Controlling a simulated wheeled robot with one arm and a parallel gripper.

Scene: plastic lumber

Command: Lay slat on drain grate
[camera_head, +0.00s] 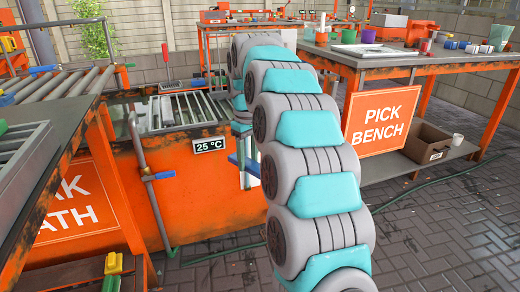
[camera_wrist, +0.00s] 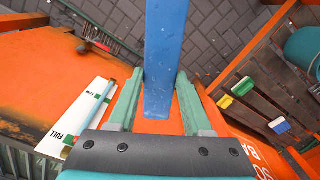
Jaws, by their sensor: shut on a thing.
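A long blue slat (camera_wrist: 164,50) runs from between my fingers up out of the wrist view. My gripper (camera_wrist: 160,76) is shut on it, one green finger on each side near the slat's lower end. In the head view my arm hides the gripper. A small blue piece (camera_head: 240,160) shows beside the arm there, but I cannot tell if it is the slat. A grate of grey metal bars (camera_head: 185,112) lies on top of the orange tank (camera_head: 190,190). A grey framed rack (camera_head: 20,145) lies on the left bench. I cannot tell which one is the drain grate.
The pick bench (camera_head: 400,62), with cups and parts on top, stands at the right. A cardboard box (camera_head: 428,142) is on its lower shelf. A roller conveyor (camera_head: 60,85) is at the left. A white level gauge (camera_wrist: 80,122) shows beside the gripper.

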